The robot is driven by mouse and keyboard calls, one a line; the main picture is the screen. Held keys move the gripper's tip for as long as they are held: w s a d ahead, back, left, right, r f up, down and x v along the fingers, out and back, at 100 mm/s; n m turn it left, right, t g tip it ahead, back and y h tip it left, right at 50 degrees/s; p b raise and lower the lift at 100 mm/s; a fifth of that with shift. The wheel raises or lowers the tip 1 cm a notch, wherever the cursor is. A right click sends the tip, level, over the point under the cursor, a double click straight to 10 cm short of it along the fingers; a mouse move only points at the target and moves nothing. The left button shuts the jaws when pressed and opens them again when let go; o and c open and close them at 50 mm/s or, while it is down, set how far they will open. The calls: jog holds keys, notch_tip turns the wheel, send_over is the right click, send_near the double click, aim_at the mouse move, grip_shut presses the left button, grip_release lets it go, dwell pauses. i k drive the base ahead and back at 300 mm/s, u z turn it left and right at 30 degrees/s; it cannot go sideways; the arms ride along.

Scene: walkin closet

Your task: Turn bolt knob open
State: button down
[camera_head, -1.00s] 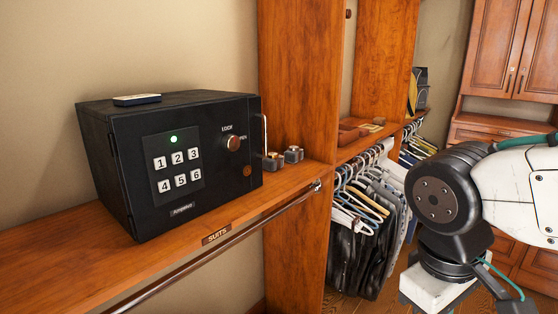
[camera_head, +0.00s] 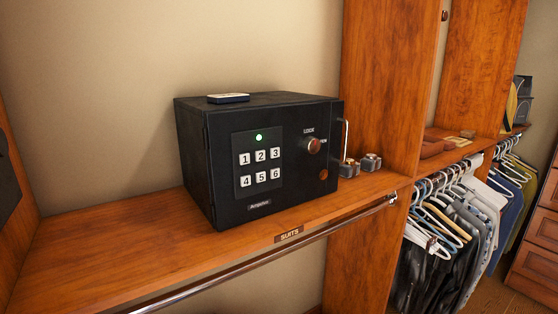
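A black safe (camera_head: 225,175) stands on the wooden shelf near the middle of the head view. Its bolt knob (camera_head: 314,146) is a round copper-brown knob at the upper right of the front, with a "LOCK" label above it and a partly hidden label to its right. A keypad (camera_head: 259,160) with white number keys is left of the knob, and a green light (camera_head: 259,137) glows above the keys. A metal handle (camera_head: 345,140) runs along the door's right edge. The door looks shut. My gripper is not in view.
The shelf (camera_head: 110,240) is bare left of the safe. Small metal items (camera_head: 370,162) sit right of it. A hanging rail (camera_head: 270,262) runs below the shelf front. A wooden upright (camera_head: 380,90) and hanging clothes (camera_head: 440,250) are to the right.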

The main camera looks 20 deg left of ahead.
aim_at(310, 145)
jog(key=z, duration=0.55)
jog(key=k, duration=0.65)
jog(key=z, duration=0.65)
jog(key=i, duration=0.6)
jog(key=u, duration=0.65)
jog(key=i, duration=0.45)
jog(key=u, duration=0.55)
